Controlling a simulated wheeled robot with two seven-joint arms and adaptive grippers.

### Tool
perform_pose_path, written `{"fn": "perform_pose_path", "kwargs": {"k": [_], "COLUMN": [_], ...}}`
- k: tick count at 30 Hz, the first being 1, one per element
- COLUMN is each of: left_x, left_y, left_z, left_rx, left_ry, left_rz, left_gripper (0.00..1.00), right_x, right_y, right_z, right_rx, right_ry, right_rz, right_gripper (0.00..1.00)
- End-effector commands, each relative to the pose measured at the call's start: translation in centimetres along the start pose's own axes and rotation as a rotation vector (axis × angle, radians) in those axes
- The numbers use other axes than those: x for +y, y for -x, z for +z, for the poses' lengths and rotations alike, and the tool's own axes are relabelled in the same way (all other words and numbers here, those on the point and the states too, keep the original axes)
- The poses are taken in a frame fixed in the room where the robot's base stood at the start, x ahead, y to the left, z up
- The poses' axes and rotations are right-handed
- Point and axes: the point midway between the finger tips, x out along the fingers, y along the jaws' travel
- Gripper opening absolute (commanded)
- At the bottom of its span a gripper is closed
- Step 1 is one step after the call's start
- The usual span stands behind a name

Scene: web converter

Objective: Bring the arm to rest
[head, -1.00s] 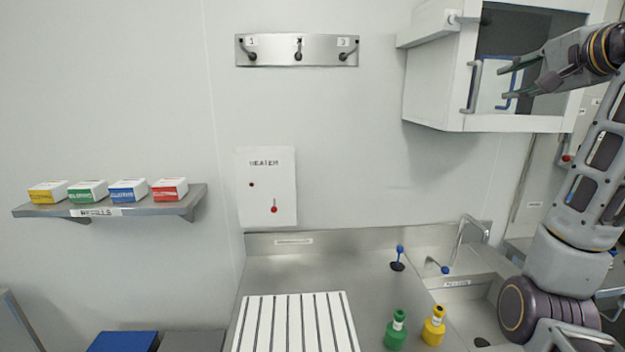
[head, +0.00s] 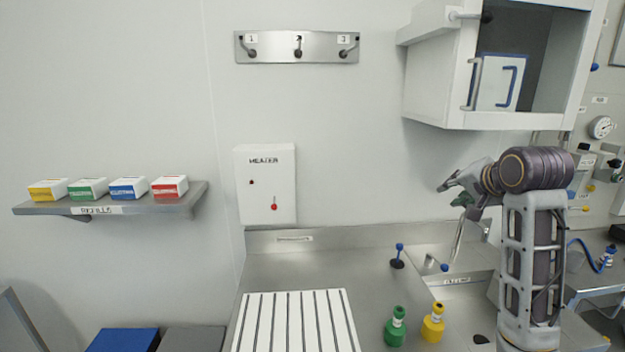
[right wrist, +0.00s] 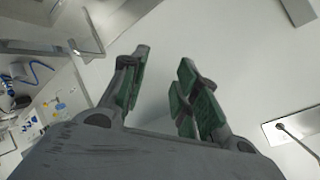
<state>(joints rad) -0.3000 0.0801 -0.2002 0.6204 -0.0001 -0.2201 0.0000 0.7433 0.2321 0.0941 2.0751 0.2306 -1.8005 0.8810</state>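My right arm rises at the right of the head view. Its gripper (head: 455,193) points left, in the air above the sink and below the open cabinet (head: 435,104). In the right wrist view, the right gripper (right wrist: 165,75) has its two green-padded fingers apart with nothing between them, so it is open and empty. My left gripper is not in the head view.
Green bottle (head: 396,328) and yellow bottle (head: 432,324) stand on the steel counter (head: 290,268) beside a white slatted rack (head: 292,322). A faucet (head: 458,240) stands behind the right gripper. Several boxes sit on the left shelf (head: 150,201). A heater box (head: 265,185) hangs on the wall.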

Motion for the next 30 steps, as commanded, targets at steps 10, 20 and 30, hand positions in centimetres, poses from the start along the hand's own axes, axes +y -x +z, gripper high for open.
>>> {"fn": "perform_pose_path", "kwargs": {"k": [10,20,30], "left_x": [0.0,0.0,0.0], "left_y": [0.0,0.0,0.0], "left_z": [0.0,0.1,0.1], "left_rx": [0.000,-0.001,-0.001], "left_ry": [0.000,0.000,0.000], "left_rz": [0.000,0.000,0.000], "left_gripper": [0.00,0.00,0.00], "right_x": [5.0,9.8,14.9], "right_y": [-3.7,-5.8,-6.6], "right_z": [6.9,13.5,20.2], "right_rx": [-0.072,-0.152,-0.245], "right_ry": [0.156,0.302,0.448], "right_rz": [0.080,0.139,0.185], "right_gripper": [0.31,0.31,0.31]}}
